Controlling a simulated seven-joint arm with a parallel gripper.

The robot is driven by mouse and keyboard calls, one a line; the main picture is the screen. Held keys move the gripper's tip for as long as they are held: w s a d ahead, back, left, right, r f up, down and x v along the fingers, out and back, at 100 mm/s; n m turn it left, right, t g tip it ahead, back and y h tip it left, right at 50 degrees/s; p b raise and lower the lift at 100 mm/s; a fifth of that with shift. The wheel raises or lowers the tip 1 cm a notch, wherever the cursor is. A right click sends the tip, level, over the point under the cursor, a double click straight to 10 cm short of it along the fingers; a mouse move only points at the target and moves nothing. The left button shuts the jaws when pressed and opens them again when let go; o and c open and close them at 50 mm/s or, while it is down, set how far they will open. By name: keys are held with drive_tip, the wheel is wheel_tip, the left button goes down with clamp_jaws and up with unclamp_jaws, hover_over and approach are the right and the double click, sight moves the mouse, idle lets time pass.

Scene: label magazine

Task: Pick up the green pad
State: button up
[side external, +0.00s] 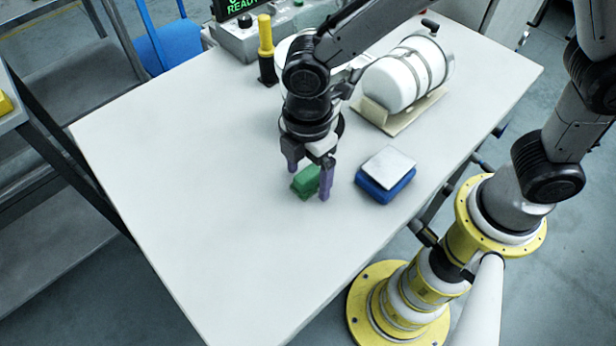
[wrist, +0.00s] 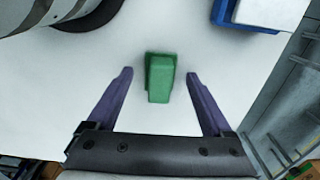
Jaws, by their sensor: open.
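The green pad (side external: 306,181) is a small green block on the white table, near its middle. In the wrist view the green pad (wrist: 160,80) lies between and slightly beyond the two purple fingertips. My gripper (side external: 308,183) is open above the table, with its fingers apart and pointing down around the pad. In the wrist view my gripper (wrist: 160,75) shows clear gaps between each finger and the pad. It holds nothing. In the side view the right finger is close in front of the pad's right end.
A blue block with a white top (side external: 388,170) sits right of the pad. A white cylinder on a cradle (side external: 405,80) stands behind it. A yellow and black upright item (side external: 266,50) and a grey control box (side external: 245,38) stand at the back. The table's left and front are clear.

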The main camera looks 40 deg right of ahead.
sight(307, 173)
clamp_jaws()
idle(0.5)
drive_tip(key=shift+r, duration=0.5)
wheel_tip(307, 173, up, 2)
drive_tip(key=shift+r, duration=0.15)
drive_tip(key=s+d+r, duration=0.9)
drive_tip(key=s, duration=0.1)
drive_tip(key=shift+s+r, duration=0.3)
drive_tip(key=shift+s, duration=0.05)
